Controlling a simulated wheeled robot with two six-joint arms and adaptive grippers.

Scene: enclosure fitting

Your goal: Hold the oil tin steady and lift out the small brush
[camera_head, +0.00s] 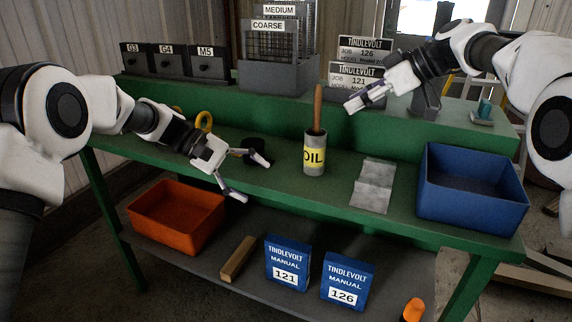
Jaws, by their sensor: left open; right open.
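The oil tin (314,166) is a grey cylinder with a yellow OIL label, standing upright near the middle of the green bench. The small brush (318,108) stands in it, with its brown wooden handle pointing up and its lower end hidden inside the tin. My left gripper (252,180) is open and empty, to the left of the tin and apart from it. My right gripper (352,104) is open, to the right of the brush handle near its height, with a gap between them in this view.
A black round item (254,148) is behind my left gripper. A raised shelf behind holds drawers (208,64), a grey rack (270,76) and job signs (357,80). An orange bin (178,222) is below.

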